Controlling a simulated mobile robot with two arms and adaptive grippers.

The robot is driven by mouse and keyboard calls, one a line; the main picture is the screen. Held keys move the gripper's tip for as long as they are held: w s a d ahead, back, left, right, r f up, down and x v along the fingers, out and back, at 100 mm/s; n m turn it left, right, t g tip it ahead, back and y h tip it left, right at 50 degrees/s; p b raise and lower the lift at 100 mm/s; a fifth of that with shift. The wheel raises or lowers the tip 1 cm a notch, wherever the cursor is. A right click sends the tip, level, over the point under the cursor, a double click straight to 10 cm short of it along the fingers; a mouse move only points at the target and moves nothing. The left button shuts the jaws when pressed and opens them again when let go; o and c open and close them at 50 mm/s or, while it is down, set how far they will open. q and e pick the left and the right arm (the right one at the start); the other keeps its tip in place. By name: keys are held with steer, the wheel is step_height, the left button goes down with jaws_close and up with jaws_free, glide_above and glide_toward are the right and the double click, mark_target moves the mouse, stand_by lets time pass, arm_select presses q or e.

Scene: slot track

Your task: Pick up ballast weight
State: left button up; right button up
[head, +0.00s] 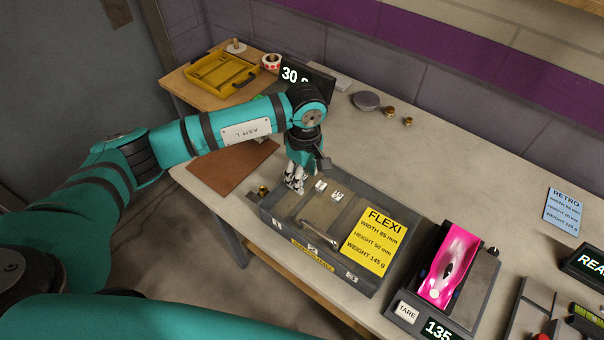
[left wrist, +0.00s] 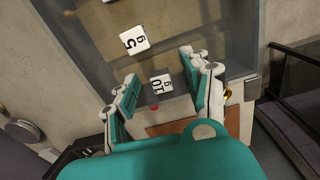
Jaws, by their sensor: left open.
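Two small white ballast weights lie in the grey tray (head: 270,205). One (head: 320,186) is close to my left gripper, and the other (head: 337,196) is a little to its right. In the left wrist view, a weight marked 10 g (left wrist: 161,85) shows between the open fingers, and one marked 5 g (left wrist: 134,40) lies farther out. My left gripper (head: 295,184) points down over the tray's back left end, open and empty; it also shows in the left wrist view (left wrist: 160,92). Whether the fingertips touch anything is unclear. My right gripper is out of view.
A yellow FLEXI card (head: 374,242) lies on the tray's right side, near a metal handle (head: 318,236). A pink car (head: 450,265) sits on a scale to the right. A small brass piece (head: 263,190) is by the tray's left edge. The bench behind the tray is mostly clear.

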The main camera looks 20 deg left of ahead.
mark_target(305, 177)
arm_select(q)
steer(key=c, duration=0.8)
steer(key=shift+r+b, duration=0.5)
steer(key=shift+r, duration=0.05)
step_height(305, 177, up, 2)
steer(key=shift+w+r+b, duration=0.1)
steer(key=shift+b, duration=0.7)
steer(key=shift+s+a+r+b, duration=0.35)
steer(key=shift+s+b, duration=0.5)
steer(key=shift+s, duration=1.85)
steer(key=shift+s+a+r+b, duration=0.3)
steer(key=shift+s+b, duration=0.5)
steer(key=shift+s, duration=1.85)
steer(key=shift+s+a+r+b, duration=0.2)
steer(key=shift+s+a+b, duration=0.45)
steer(key=shift+s, duration=2.05)
